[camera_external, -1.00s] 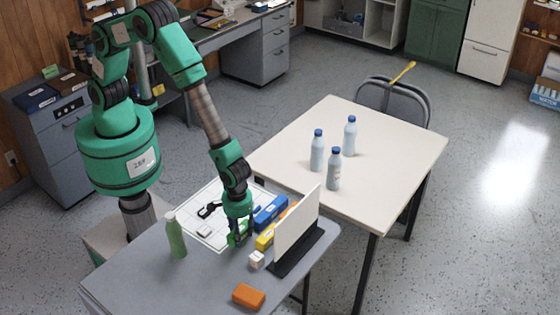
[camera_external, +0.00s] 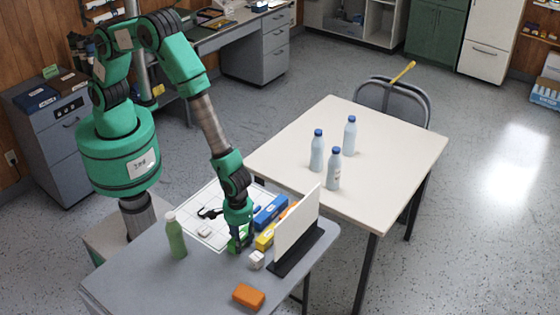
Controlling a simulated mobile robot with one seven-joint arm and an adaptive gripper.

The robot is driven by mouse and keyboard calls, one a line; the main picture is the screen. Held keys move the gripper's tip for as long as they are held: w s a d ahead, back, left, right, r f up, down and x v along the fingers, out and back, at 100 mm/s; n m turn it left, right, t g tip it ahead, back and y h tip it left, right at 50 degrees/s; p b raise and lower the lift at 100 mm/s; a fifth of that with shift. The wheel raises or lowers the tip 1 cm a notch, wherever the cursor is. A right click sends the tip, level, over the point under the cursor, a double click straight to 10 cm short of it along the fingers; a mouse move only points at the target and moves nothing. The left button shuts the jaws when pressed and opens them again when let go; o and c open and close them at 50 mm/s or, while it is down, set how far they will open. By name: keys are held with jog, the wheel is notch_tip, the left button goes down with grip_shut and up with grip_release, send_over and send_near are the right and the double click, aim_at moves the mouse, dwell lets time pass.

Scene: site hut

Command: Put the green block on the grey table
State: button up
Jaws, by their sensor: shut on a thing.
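The green block (camera_external: 234,244) is between the fingers of my gripper (camera_external: 240,240), low over the grey table (camera_external: 150,275) near the edge of a white gridded sheet. My gripper points down and is shut on the block. The fingers hide part of the block. I cannot tell whether the block touches the surface below it.
A blue block (camera_external: 270,211) and a yellow block (camera_external: 265,238) lie right of my gripper, before an upright white panel (camera_external: 297,228). A green bottle (camera_external: 176,238) stands at left. A small white block (camera_external: 257,260) and an orange block (camera_external: 249,296) are nearer. The table's front left is clear.

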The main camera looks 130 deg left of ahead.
aim_at(241, 238)
jog(key=shift+f, duration=0.15)
jog(key=o, duration=1.2)
jog(key=shift+o, duration=0.2)
notch_tip(241, 238, up, 12)
jog(key=p, duration=0.1)
jog(key=shift+r, duration=0.2)
jog(key=shift+r, duration=0.15)
